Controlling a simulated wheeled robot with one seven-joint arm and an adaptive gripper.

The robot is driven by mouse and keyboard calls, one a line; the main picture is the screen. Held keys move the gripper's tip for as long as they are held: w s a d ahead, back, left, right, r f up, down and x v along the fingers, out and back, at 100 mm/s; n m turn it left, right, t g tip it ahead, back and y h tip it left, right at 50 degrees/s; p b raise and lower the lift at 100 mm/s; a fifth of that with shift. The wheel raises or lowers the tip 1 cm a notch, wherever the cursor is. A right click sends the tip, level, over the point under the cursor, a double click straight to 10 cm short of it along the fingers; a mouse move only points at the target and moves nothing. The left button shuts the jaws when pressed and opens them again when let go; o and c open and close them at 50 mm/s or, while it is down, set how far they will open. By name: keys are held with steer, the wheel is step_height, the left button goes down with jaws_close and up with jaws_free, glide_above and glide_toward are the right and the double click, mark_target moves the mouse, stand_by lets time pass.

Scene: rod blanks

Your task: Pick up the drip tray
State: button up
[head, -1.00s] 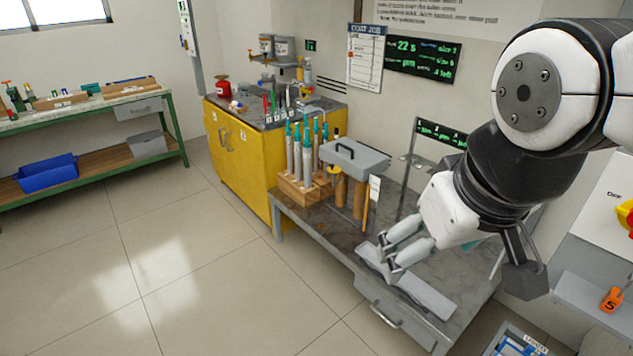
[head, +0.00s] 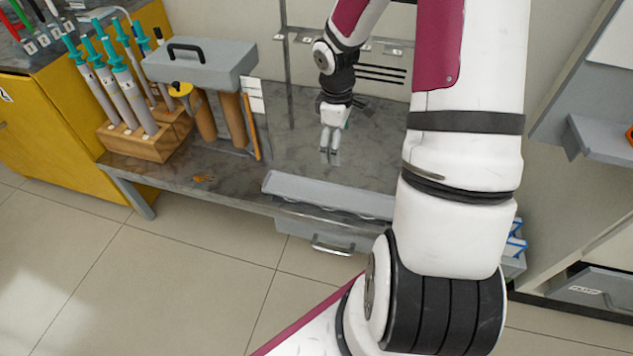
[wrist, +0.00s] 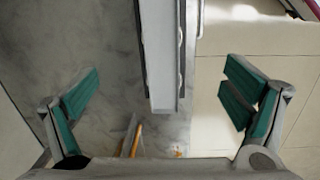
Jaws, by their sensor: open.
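The drip tray (head: 325,195) is a long, shallow grey trough on the front edge of the grey stone-topped bench. In the head view my gripper (head: 330,152) points down and appears behind the tray, over the bench top. In the wrist view the tray (wrist: 160,60) runs lengthwise from the top edge to the middle, between the two wide-apart green-padded fingers of my gripper (wrist: 160,85). My gripper is open and empty, and the fingers do not touch the tray. My own arm hides the tray's right end in the head view.
A wooden block (head: 150,140) with several teal-topped tools stands at the bench's left. Beside it a grey box with a black handle (head: 200,65) sits above wooden cylinders. A drawer (head: 325,238) is under the front edge. Bench top behind the tray is mostly clear.

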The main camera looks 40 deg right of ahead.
steer(key=y+b, duration=0.1)
steer(key=b, duration=0.4)
glide_above(335, 197)
steer(key=shift+n, duration=0.4)
steer(key=f, duration=1.6)
steer(key=shift+s+a+f, duration=0.1)
steer(key=shift+s+f, duration=0.15)
steer(key=shift+f, duration=0.15)
steer(key=shift+w+f+b, duration=0.15)
steer(key=shift+f+b, duration=0.75)
steer(key=shift+f, duration=0.7)
steer(key=shift+w+f+b, duration=0.1)
steer(key=shift+f+b, duration=0.8)
steer(key=shift+f, duration=0.7)
steer(key=shift+r, duration=0.1)
steer(key=c, duration=1.4)
steer(key=shift+r, duration=0.15)
steer(key=shift+c, duration=0.2)
